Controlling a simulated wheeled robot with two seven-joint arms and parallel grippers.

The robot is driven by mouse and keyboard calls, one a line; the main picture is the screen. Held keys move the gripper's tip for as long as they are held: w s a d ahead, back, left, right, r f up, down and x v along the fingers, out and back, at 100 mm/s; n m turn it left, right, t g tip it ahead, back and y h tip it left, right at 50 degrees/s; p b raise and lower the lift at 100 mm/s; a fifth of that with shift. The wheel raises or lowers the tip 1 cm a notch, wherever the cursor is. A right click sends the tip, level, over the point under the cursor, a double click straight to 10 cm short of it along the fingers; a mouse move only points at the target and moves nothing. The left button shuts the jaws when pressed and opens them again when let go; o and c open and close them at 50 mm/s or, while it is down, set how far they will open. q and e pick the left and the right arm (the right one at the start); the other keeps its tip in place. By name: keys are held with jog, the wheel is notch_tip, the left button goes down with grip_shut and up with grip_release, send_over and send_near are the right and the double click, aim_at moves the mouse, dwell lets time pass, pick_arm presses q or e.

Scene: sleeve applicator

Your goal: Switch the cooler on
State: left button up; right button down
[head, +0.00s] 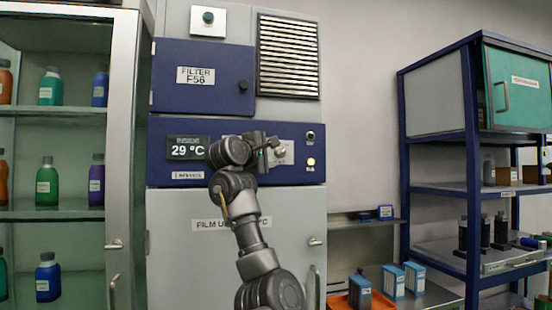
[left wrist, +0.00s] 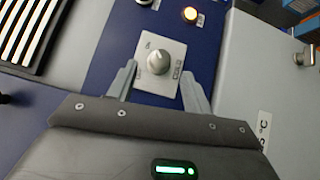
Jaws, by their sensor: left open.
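The cooler is a tall grey and blue cabinet with a lower door (head: 200,270) and a blue control panel (head: 160,172). Its display (head: 187,148) reads 29 °C. A rotary knob (left wrist: 159,60) on a pale square plate (head: 287,150) sits on the panel, partly hidden by my gripper in the head view. My right gripper is not in view.
A blue filter door (head: 205,95) and a louvred vent (head: 289,57) are above the panel. A glass cabinet (head: 125,150) with bottles stands left. A blue shelf rack (head: 470,150) stands right. Blue boxes (head: 392,281) and an orange tray (head: 340,301) lie on a low bench.

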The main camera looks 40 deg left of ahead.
pick_arm(q)
jog(key=s+d+b, duration=0.1)
jog(key=s+b, duration=0.1)
jog(key=s, duration=0.5)
jog(key=shift+s+d+f, duration=0.25)
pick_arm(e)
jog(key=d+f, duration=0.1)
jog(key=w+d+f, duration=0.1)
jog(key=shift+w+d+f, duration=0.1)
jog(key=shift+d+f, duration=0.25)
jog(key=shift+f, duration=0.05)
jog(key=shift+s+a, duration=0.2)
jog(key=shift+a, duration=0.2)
